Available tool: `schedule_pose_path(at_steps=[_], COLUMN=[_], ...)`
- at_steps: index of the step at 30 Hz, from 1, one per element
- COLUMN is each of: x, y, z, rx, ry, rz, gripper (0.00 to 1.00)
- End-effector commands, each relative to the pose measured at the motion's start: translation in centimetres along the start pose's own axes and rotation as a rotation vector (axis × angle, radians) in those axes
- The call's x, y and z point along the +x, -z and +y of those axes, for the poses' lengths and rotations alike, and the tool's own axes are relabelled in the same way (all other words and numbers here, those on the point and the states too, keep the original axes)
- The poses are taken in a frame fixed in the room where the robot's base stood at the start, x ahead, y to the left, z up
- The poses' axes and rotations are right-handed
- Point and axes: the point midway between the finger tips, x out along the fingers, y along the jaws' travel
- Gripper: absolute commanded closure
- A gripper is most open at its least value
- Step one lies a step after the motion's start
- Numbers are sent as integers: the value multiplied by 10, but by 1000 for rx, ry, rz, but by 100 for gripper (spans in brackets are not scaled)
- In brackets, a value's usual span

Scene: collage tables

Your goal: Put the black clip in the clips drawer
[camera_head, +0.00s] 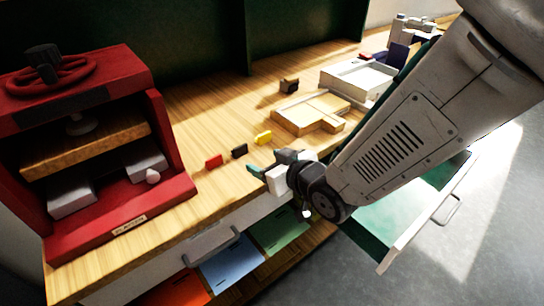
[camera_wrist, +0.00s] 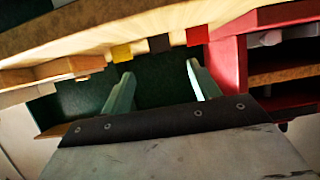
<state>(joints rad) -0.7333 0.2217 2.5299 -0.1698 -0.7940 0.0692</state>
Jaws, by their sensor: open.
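The black clip (camera_head: 239,150) lies on the wooden tabletop between a red clip (camera_head: 213,161) and a yellow clip (camera_head: 263,138). My gripper (camera_head: 267,163) is at the table's front edge, to the right of and nearer than the black clip, apart from it. In the wrist view its two green fingers (camera_wrist: 160,70) are spread and empty, with the black clip (camera_wrist: 159,43) beyond the gap between them. An open drawer (camera_head: 400,246) with a green inside is at the right, partly hidden by my arm. I cannot read any label on it.
A red press (camera_head: 120,234) stands at the left. A wooden tray (camera_head: 297,124) and a white box (camera_head: 352,78) sit farther back, right. A closed drawer's handle (camera_head: 213,243) projects from the front, above orange, blue (camera_head: 232,268) and green sheets. Bare tabletop lies behind the clips.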

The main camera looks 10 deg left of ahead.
Motion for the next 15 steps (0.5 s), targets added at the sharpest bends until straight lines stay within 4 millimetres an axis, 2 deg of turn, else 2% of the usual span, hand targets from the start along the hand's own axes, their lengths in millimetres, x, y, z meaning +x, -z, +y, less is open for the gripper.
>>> schedule_pose_path(at_steps=[8,10,13,15], x=[-3,-6,-20,-40], y=[0,2,6,10], z=[1,7,33,62], rx=[0,3,19,43], ry=[-1,-15,-73,-141], rz=[-1,-12,-67,-138], gripper=[39,39,39,39])
